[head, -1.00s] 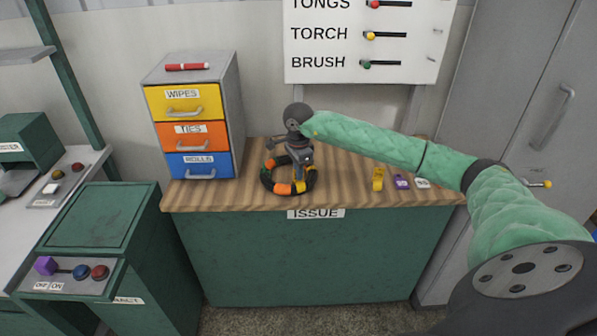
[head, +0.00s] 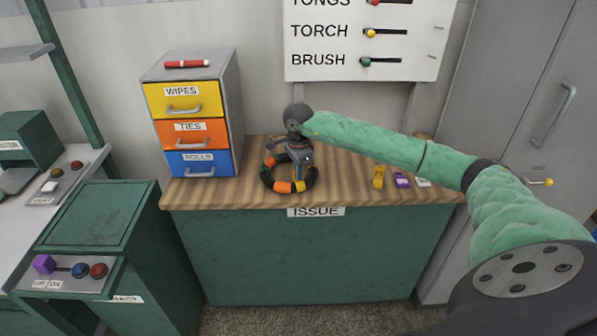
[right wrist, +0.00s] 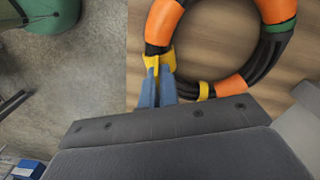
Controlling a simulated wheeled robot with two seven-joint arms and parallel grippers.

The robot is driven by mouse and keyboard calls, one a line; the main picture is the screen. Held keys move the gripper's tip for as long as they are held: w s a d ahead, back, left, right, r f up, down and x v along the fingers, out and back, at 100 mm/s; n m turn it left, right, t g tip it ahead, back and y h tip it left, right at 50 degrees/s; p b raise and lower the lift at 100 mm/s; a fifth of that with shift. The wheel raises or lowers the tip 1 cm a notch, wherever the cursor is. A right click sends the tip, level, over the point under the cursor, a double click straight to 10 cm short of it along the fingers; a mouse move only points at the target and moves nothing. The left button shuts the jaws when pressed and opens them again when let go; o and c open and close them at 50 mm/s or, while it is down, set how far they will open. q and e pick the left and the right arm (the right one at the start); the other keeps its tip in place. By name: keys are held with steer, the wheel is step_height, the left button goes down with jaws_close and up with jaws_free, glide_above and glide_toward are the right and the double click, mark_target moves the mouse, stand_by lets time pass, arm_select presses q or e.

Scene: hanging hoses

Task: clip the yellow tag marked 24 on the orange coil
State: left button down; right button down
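The coil (head: 283,187) is a ring of black hose with orange sections, lying on the wooden counter. It also shows in the right wrist view (right wrist: 166,20), with a green band and a yellow band. My right gripper (head: 299,178) points down at the coil's near side. In the right wrist view its blue fingers (right wrist: 157,88) are close together on a yellow clip-like tag (right wrist: 158,62), whose prongs sit at the hose. No number is readable on it. Another yellow tag (head: 378,177) stands on the counter to the right, its marking unreadable. My left gripper is not in view.
A purple tag (head: 402,180) and a white tag (head: 422,183) lie at the counter's right. A drawer cabinet (head: 238,110) stands at the left with a red marker (head: 186,64) on top. The counter (head: 340,190) is bare between coil and tags.

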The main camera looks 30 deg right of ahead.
steer(key=shift+f, duration=0.15)
steer(key=c, duration=1.6)
jaws_free()
